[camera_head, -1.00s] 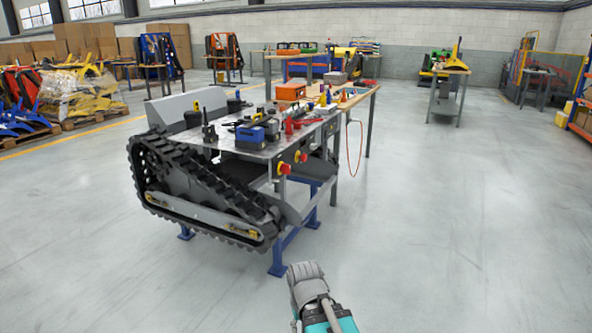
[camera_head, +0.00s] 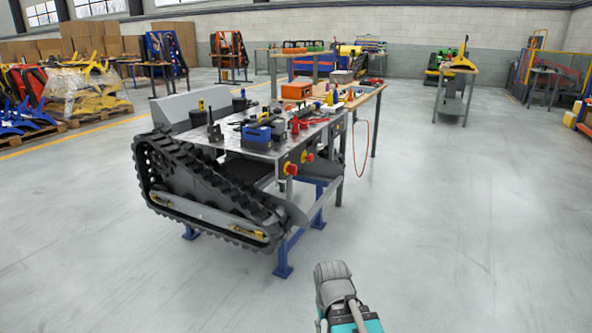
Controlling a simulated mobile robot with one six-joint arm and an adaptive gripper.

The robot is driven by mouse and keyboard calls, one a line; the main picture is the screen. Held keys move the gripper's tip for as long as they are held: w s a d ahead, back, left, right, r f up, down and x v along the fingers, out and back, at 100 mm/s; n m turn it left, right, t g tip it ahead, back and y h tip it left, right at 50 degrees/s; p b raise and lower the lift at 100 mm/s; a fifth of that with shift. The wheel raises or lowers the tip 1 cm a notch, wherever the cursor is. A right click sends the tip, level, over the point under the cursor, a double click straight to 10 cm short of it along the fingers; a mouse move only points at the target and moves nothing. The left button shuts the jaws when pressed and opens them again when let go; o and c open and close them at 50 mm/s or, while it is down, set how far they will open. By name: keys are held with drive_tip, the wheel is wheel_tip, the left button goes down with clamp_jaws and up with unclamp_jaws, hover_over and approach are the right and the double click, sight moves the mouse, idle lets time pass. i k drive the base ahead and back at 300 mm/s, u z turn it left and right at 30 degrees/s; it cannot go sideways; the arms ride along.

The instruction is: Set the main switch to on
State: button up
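A tracked carrier (camera_head: 205,205) stands on blue supports in the middle left, with a grey deck on top. On its near right end panel are two red knobs on yellow, one lower (camera_head: 289,169) and one higher and further right (camera_head: 308,157). They are too small to tell which is the main switch or how it is set. The grey end of my arm, with my gripper (camera_head: 332,278), shows at the bottom, right of centre. It is in front of the carrier and well apart from the panel. Its fingers cannot be made out.
A blue box (camera_head: 257,136) and several tools lie on the deck. A wooden workbench (camera_head: 365,96) stands behind it, with a red cable (camera_head: 356,150) hanging down. Blue support legs (camera_head: 283,258) stand below the panel. The floor to the right and in front is clear.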

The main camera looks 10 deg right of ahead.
sight(291, 168)
drive_tip(key=z, duration=0.05)
drive_tip(key=i, duration=0.95)
drive_tip(key=u, duration=0.05)
